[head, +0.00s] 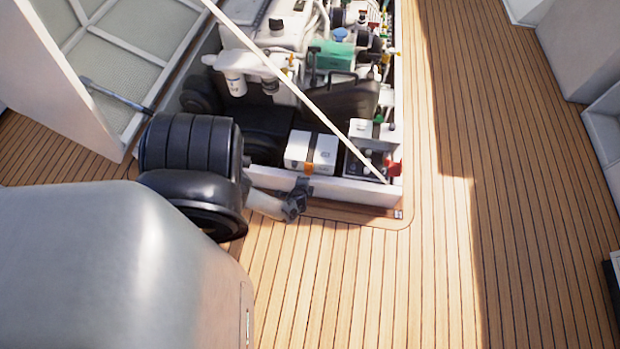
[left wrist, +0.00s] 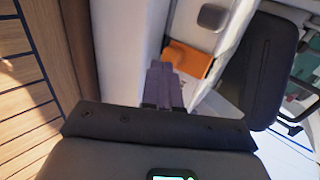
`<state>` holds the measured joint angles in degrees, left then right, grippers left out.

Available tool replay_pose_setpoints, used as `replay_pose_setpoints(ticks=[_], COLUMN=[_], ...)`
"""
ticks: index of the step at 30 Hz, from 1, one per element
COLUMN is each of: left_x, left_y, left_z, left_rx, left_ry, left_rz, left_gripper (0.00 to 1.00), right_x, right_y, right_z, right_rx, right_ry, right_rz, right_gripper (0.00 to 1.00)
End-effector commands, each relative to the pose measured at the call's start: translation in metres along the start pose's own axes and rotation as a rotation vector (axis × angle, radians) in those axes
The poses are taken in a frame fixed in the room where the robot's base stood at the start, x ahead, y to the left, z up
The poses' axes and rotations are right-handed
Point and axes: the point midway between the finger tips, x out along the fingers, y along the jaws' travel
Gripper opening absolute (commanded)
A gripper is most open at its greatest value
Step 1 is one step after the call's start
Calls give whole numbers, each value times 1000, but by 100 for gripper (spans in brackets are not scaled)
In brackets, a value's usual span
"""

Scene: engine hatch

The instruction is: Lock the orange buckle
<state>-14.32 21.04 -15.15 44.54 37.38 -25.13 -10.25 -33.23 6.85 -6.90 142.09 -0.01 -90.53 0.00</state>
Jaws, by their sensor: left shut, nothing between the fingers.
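The orange buckle (head: 308,168) sits on the near side of a white box (head: 312,147) with a dark strap, just inside the near edge of the engine hatch. In the left wrist view the buckle (left wrist: 188,58) is a flat orange piece just beyond the fingertips, on the white surface. My left gripper (head: 298,192) is at the hatch's near rim, just below the buckle. It is shut and empty, with its fingers (left wrist: 163,82) together and pointing toward the buckle. I cannot tell whether they touch it. My right gripper is not in view.
The white hatch rim (head: 350,190) runs beside my left gripper. A second box (head: 372,135) with a red part stands right of the white box. A thin white rod (head: 310,105) slants across the opening. The raised hatch lid (head: 90,70) stands at left. Wooden deck (head: 400,290) is clear in front.

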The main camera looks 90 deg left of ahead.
Motion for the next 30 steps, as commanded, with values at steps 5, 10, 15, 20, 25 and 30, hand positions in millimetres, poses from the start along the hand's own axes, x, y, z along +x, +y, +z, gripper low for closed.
replay_pose_setpoints(ticks=[5, 10, 15, 20, 25, 30], left_x=[-32, -60, -81, -92, -96, -96], left_y=[14, 30, 44, 51, 54, 54], left_z=[0, 0, 0, 0, 0, 0], left_rx=[1, 1, 1, 1, 1, 1], left_ry=[0, 0, 0, 0, 1, 1], left_rz=[5, 4, 3, 2, 1, 1], left_gripper=[0, 0, 0, 0, 0, 0], right_x=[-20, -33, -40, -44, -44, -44], right_y=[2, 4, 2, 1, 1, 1], right_z=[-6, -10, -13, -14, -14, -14], right_rx=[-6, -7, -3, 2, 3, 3], right_ry=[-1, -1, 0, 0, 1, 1], right_rz=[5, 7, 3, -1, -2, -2], right_gripper=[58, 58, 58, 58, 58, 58])
